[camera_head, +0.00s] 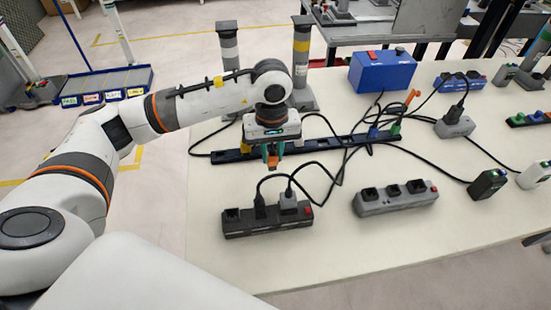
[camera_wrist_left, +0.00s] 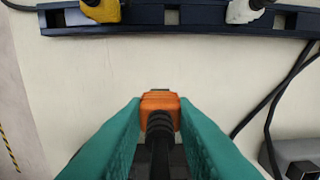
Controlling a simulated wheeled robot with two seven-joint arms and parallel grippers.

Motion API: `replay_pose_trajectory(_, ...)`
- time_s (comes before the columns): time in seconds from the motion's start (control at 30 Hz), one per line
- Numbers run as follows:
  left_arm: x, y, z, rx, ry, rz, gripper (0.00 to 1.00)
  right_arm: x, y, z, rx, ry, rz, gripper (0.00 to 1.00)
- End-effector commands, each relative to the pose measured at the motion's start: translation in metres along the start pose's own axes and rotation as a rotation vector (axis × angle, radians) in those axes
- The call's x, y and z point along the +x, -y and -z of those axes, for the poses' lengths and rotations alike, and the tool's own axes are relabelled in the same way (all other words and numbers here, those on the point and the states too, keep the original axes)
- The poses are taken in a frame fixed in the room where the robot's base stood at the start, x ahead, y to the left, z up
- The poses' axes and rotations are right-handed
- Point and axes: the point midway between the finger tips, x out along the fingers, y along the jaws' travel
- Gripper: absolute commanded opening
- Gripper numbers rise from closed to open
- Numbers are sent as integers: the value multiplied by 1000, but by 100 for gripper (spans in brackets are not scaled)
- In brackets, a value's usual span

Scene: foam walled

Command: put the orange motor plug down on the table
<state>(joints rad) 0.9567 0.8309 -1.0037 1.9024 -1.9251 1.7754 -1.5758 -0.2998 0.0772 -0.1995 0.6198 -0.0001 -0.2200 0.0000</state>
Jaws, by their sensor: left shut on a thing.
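The orange motor plug (camera_wrist_left: 160,103) is between the green fingers of my left gripper (camera_wrist_left: 158,110), which is shut on it. A black ribbed cable end runs from the plug toward the camera. In the head view my left gripper (camera_head: 271,158) points down over the pale table (camera_head: 330,257), between the long dark rail and the black power strip. A bit of orange shows at its fingertips. I cannot tell whether the plug touches the table. My right gripper is not in view.
The dark rail (camera_head: 225,156) lies behind the gripper; in the wrist view it holds a yellow plug (camera_wrist_left: 101,10) and a white plug (camera_wrist_left: 243,10). In front are a black power strip (camera_head: 268,226) and a grey one (camera_head: 396,203). Loose black cables lie to the right.

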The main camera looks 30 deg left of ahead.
Motion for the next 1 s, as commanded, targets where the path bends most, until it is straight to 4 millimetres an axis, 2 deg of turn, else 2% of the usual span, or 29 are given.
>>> replay_pose_trajectory(0.37,40,0,0,0,-1,-1,1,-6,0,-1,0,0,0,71)
replay_pose_trajectory(0.73,46,0,0,1,1,1,1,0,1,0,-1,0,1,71)
replay_pose_trajectory(0.77,46,0,0,1,1,1,25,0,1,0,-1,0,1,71)
replay_pose_trajectory(0.8,44,0,0,1,1,1,32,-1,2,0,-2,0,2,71)
replay_pose_trajectory(0.9,44,0,0,1,1,1,45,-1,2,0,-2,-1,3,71)
replay_pose_trajectory(1.0,44,0,0,1,1,1,45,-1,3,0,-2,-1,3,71)
